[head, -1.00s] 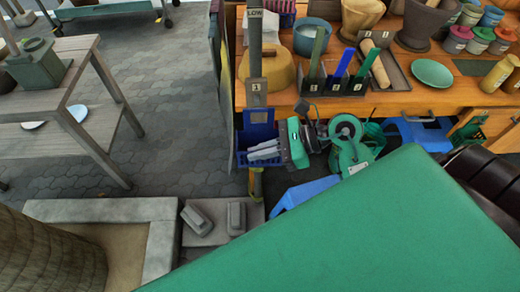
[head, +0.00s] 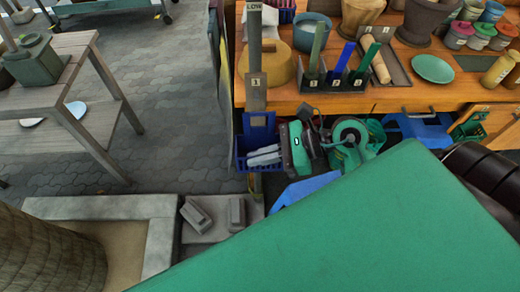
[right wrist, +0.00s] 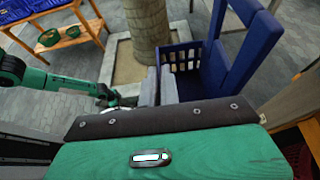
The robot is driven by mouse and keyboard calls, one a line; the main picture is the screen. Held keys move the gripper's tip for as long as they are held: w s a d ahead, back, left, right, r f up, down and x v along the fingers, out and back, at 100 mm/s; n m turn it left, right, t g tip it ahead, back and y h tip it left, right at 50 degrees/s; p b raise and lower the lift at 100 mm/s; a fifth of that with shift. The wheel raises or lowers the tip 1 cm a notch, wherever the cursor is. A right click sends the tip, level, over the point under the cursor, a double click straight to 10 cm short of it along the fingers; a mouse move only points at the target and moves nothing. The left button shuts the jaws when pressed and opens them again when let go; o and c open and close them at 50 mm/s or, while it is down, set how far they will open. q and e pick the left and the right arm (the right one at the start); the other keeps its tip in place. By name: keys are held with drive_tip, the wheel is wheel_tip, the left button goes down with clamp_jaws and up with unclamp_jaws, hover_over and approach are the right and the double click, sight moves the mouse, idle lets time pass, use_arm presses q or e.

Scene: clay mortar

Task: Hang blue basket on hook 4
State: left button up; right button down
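The blue basket (head: 243,157), with slatted walls and a tall back panel, is in front of the post (head: 256,93) labelled 1 in the head view. My right gripper (head: 264,157) reaches in from the right, its grey fingers on the basket's front wall. In the right wrist view the fingers (right wrist: 160,88) are close together at the wall's edge, and the basket (right wrist: 205,65) stands upright beyond. I cannot tell whether its back panel touches the post. Hook 4 is not identifiable. An arm that looks like my left shows in the right wrist view; its fingers are unclear.
A wooden bench (head: 375,102) with pots, numbered slots and a green plate (head: 432,68) stands behind. A grey table (head: 85,90) is at left. Grey blocks (head: 205,218) lie on the low ledge below. Paved floor between is clear.

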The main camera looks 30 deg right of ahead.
drive_tip(key=shift+s+a, duration=0.25)
drive_tip(key=shift+s, duration=0.25)
drive_tip(key=shift+s+a, duration=0.2)
drive_tip(key=shift+s, duration=0.3)
drive_tip(key=shift+s+a+r, duration=0.1)
drive_tip(key=shift+s+r, duration=0.1)
drive_tip(key=s+p, duration=0.1)
drive_tip(key=s+a+p, duration=0.2)
drive_tip(key=s+p, duration=0.1)
drive_tip(key=shift+f, duration=0.15)
drive_tip(key=shift+w, duration=0.1)
